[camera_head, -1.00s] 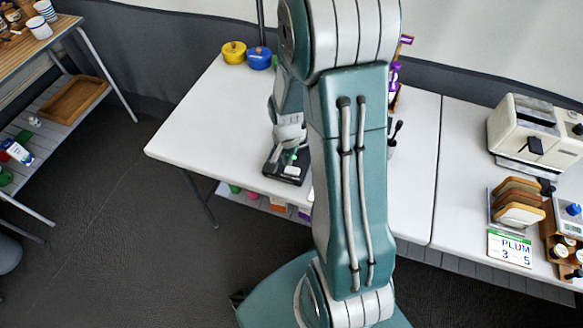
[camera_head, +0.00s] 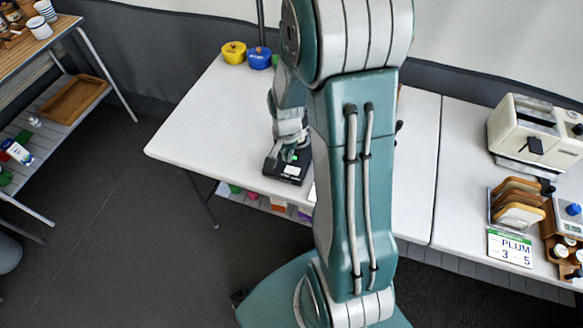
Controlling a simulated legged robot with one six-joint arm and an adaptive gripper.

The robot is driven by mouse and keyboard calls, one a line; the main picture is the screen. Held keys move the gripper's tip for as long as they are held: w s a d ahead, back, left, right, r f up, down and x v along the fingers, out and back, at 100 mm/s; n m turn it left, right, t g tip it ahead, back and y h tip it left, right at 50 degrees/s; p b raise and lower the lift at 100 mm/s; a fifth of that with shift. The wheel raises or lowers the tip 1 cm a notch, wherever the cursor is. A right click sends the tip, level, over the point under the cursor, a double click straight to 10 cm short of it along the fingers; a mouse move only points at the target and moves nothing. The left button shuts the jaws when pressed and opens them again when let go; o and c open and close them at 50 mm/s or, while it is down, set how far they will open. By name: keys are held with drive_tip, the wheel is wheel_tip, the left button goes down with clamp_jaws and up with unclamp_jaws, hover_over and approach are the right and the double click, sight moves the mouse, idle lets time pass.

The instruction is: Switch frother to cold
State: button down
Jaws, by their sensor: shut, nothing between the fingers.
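A black device with a small green light and a white label, which looks like the frother base (camera_head: 293,171), sits near the front edge of the white table (camera_head: 215,125). My gripper (camera_head: 278,157) is shut and empty, low over the left part of this base. I cannot tell whether the fingertips touch it. My arm hides the table to the right of the base. The switch position is too small to read.
A yellow pot (camera_head: 233,52) and a blue pot (camera_head: 258,57) stand at the back. The table's left part is clear.

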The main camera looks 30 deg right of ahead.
wheel_tip(320, 180, up, 8)
idle(4.1)
drive_tip(key=shift+f, duration=0.1)
wheel_tip(320, 180, up, 10)
drive_tip(key=r+n+t, duration=0.1)
drive_tip(key=n+t, duration=0.2)
drive_tip(key=n, duration=0.2)
hover_over(287, 169)
drive_tip(key=s+a, duration=0.4)
drive_tip(key=a, duration=0.2)
drive_tip(key=s+a+r+n+t, duration=0.2)
drive_tip(key=s+a+r+n, duration=0.2)
drive_tip(key=s, duration=0.4)
wheel_tip(287, 169, up, 2)
drive_tip(key=shift+s+a+r+n+t, duration=0.2)
drive_tip(key=shift+s+a+n+t, duration=0.15)
drive_tip(key=shift+n, duration=0.35)
drive_tip(key=shift+d, duration=0.1)
